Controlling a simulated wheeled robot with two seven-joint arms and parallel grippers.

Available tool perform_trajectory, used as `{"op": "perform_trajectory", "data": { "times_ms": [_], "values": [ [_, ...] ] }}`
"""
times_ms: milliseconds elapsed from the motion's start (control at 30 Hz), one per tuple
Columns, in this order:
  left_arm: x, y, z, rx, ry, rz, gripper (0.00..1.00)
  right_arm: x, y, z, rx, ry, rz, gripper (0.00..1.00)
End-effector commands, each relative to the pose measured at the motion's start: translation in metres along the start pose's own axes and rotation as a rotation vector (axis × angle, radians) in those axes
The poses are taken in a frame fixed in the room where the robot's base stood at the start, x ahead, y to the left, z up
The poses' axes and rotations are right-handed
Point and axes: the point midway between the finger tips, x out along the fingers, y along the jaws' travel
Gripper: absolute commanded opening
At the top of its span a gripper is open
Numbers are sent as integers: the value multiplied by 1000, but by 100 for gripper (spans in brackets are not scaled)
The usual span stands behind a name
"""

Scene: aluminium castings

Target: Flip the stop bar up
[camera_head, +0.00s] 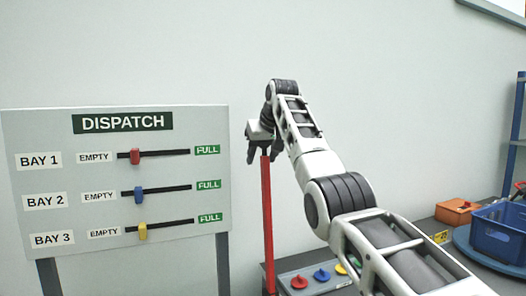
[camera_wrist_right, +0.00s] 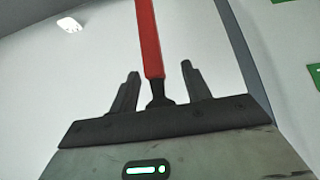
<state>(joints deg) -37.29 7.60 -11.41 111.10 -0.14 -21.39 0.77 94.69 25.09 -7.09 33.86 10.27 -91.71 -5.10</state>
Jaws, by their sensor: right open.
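The stop bar (camera_head: 267,215) is a long red bar standing upright just right of the dispatch board in the head view. My right gripper (camera_head: 264,153) is at the top end of the bar, with its fingers pointing down and apart. In the right wrist view the red bar (camera_wrist_right: 149,40) runs between the spread fingers of the gripper (camera_wrist_right: 160,72). Its dark end piece lies close to the palm, with gaps showing at both fingers. The bar's lower end is not clearly seen. My left gripper is not in view.
The dispatch board (camera_head: 60,125) with three coloured sliders stands left of the bar. A panel with red, blue and yellow knobs (camera_head: 322,275) lies low to the right. A blue crate (camera_head: 497,240) and an orange box (camera_head: 457,211) are at the far right. Bare wall lies behind.

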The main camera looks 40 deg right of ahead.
Motion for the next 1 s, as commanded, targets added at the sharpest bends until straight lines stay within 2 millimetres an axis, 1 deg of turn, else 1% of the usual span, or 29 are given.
{"op": "perform_trajectory", "data": {
  "times_ms": [233,367,467,633,800,900,1000],
  "values": [
    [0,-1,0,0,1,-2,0,-5,1,-3,2,12,1,48],
    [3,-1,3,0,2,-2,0,-16,1,-4,2,17,0,48],
    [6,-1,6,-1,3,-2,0,-33,1,-2,2,18,0,48],
    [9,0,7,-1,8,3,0,-76,1,-3,1,19,0,48],
    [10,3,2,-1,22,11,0,-117,0,-2,0,14,0,48],
    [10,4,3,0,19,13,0,-136,0,-2,0,12,0,48],
    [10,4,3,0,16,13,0,-150,0,-2,0,10,0,48]
  ]
}}
